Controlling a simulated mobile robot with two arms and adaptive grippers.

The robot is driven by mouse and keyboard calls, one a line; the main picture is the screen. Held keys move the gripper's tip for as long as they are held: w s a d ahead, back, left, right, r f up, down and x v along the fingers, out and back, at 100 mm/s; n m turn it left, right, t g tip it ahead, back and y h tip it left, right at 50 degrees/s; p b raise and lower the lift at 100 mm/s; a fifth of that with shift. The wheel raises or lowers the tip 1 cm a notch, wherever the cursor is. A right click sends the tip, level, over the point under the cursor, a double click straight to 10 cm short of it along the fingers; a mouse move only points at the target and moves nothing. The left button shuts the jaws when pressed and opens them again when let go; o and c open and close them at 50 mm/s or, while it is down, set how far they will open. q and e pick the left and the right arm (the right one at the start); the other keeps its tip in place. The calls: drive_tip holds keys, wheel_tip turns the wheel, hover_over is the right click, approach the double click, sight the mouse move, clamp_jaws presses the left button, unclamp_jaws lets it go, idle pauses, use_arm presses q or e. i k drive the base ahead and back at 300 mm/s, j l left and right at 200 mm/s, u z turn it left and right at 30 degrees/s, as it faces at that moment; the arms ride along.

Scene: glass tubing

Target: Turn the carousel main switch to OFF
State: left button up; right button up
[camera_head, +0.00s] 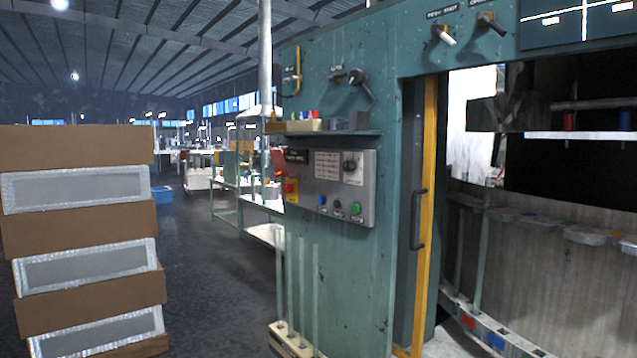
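A grey control box (330,187) is fixed to the green machine wall. At its left end is a red and yellow switch (291,188); its position is too small to read. A black rotary knob (350,166) sits at the upper right of the box, beside a white label. Blue, black and green buttons line the lower front. Above the box, a black-handled lever (360,84) has a small label I cannot read. I cannot tell which of these is the carousel main switch. Neither gripper shows in this view.
A small shelf (322,133) with coloured items juts out above the box. Stacked cartons (78,198) stand at the left. A door opening with a yellow edge (425,200) and black handle (417,218) is at the right. The floor (210,280) between cartons and machine is clear.

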sight(288, 188)
drive_tip(key=z, duration=0.5)
drive_tip(key=i+j+z, duration=0.4)
drive_tip(key=j+z, duration=0.15)
drive_tip(key=j, duration=0.15)
drive_tip(key=i+j+z, duration=0.15)
drive_tip(key=j+z, duration=0.15)
drive_tip(key=j, duration=0.1)
